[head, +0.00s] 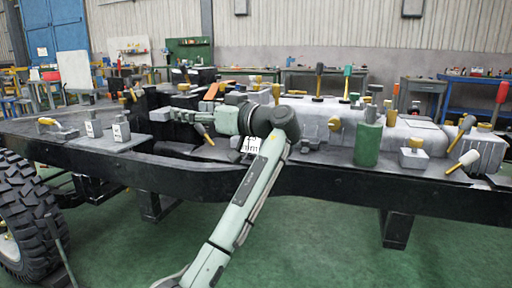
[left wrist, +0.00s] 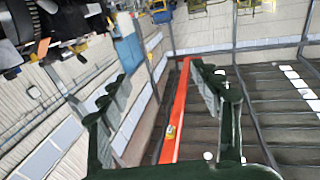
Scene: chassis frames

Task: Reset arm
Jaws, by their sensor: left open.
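My left arm reaches up from the bottom of the head view and bends at a dark joint above the chassis frame (head: 200,178). My left gripper (head: 175,113) points left over the frame, close to a small grey block. Whether it touches the block I cannot tell. In the left wrist view its two dark green fingers (left wrist: 158,82) stand apart with nothing between them. Behind them show the hall's wall and roof and a long orange beam (left wrist: 174,120). My right gripper is in neither view.
The frame carries grey castings, a green cylinder (head: 368,143) and several hammers and tools with yellow, red or green handles. A large tyre (head: 30,222) stands at the left. Workbenches line the back wall. The green floor (head: 330,250) in front is mostly clear.

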